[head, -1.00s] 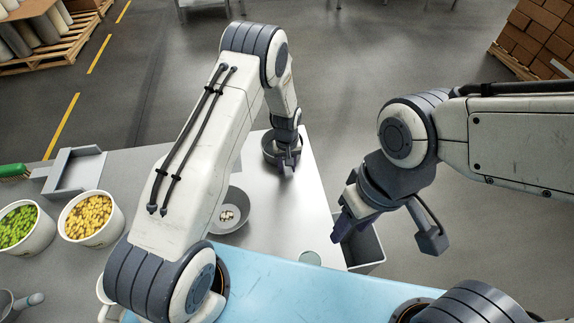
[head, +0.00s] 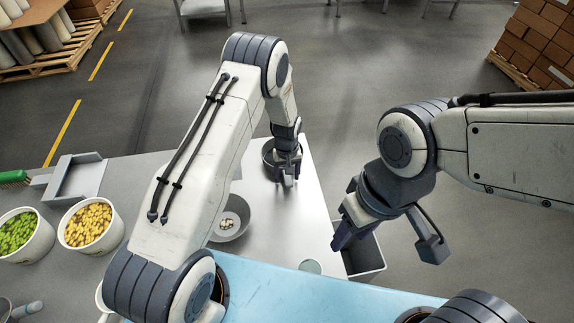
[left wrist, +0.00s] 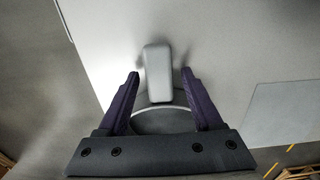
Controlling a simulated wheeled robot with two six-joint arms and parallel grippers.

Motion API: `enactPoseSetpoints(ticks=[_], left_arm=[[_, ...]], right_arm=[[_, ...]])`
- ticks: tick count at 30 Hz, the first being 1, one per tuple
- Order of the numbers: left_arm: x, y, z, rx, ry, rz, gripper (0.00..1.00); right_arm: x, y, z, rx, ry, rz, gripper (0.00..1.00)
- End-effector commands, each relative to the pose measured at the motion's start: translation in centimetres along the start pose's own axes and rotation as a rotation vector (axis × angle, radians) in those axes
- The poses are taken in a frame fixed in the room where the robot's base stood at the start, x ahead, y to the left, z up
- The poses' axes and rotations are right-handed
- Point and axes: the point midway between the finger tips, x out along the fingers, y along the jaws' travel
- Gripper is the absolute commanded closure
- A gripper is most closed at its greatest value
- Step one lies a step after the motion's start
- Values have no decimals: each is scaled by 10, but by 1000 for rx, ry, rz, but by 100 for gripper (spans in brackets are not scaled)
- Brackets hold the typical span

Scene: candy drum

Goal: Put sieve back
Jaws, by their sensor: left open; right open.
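The sieve is a dark round piece with a raised rim (head: 268,152) at the far right corner of the grey table, partly hidden by my left gripper. In the left wrist view its pale grey handle (left wrist: 157,72) lies between the two purple fingers, with a gap on each side. Part of its round rim (left wrist: 160,113) shows behind the handle, cut off by the gripper body. My left gripper (head: 288,179) is open around the handle. My right gripper (head: 343,238) is open and empty, above the grey bin off the table's right edge.
A grey bowl (head: 233,225) with a few pale pieces stands beside my left arm. Tubs of green candy (head: 22,234) and yellow candy (head: 90,228) and a grey scoop-like tray (head: 76,179) are at left. The grey bin (head: 368,262) stands at right.

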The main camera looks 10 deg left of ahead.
Motion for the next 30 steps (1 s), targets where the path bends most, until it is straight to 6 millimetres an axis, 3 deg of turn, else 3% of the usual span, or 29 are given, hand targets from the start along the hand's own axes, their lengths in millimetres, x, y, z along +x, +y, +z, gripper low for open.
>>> enactPoseSetpoints(ticks=[15,22,26,30], left_arm=[[-93,0,0,0,4,2,33],[-118,3,4,14,2,2,33],[-151,16,33,113,7,12,33],[-204,30,104,329,9,31,33]], right_arm=[[35,3,2,1,-1,0,51],[39,3,2,0,-1,0,51],[38,3,2,0,-1,0,51],[38,3,2,0,-1,0,51]])
